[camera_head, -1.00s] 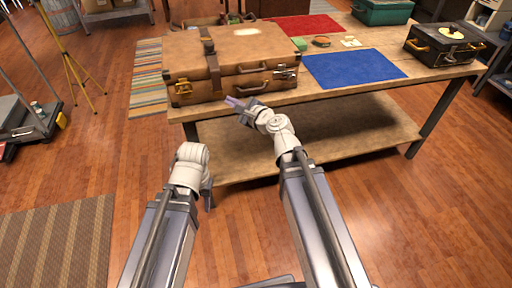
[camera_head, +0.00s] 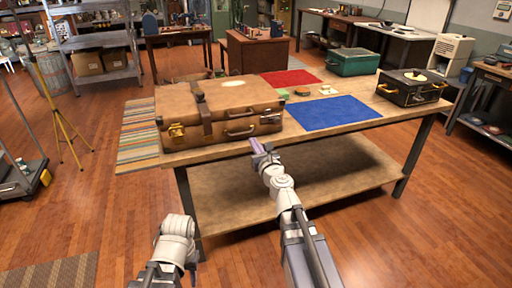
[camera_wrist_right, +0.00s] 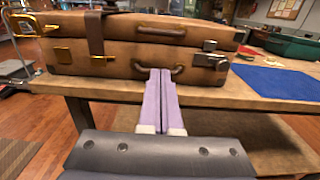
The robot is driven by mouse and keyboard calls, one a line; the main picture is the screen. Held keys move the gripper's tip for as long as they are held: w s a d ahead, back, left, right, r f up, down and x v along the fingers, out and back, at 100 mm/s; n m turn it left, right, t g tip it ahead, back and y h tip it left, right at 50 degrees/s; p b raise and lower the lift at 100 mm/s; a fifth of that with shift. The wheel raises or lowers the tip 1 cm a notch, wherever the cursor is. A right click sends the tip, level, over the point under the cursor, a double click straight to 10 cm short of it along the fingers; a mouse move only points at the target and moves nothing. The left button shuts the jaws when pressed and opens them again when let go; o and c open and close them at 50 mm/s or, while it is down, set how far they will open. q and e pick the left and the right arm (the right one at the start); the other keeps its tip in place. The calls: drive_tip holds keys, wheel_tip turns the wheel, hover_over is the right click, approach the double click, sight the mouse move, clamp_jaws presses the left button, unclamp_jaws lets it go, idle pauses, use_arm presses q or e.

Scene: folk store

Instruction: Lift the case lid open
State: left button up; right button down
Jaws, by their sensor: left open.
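The brown leather case (camera_head: 228,104) lies flat on the wooden table with its lid (camera_head: 238,91) down. A strap crosses it near the left, with a brass latch (camera_head: 177,131) at the front left corner and a silver latch (camera_wrist_right: 212,61) at the front right. Two handles show on its front, the upper one (camera_wrist_right: 160,30) on the lid. My right gripper (camera_head: 258,146) is near the case's lower front edge; its purple fingers (camera_wrist_right: 160,73) are together and empty, overlapping the lower handle in the wrist view. My left gripper (camera_head: 191,271) is low at front left, mostly hidden behind its arm.
On the table are a blue mat (camera_head: 334,112), a red mat (camera_head: 290,77), a green bin (camera_head: 353,62) and a black box (camera_head: 411,87) at the right. The table edge (camera_head: 310,136) runs in front of the case. A yellow tripod (camera_head: 61,118) stands at left.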

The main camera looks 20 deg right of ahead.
approach(239, 119)
drive_tip(key=shift+w, duration=0.1)
idle(0.4)
drive_tip(key=shift+w, duration=0.3)
idle(2.0)
drive_tip(key=shift+w, duration=3)
drive_tip(key=shift+s, duration=0.35)
drive_tip(key=shift+r, duration=0.1)
drive_tip(key=shift+r+p, duration=1.25)
drive_tip(key=shift+p, duration=0.1)
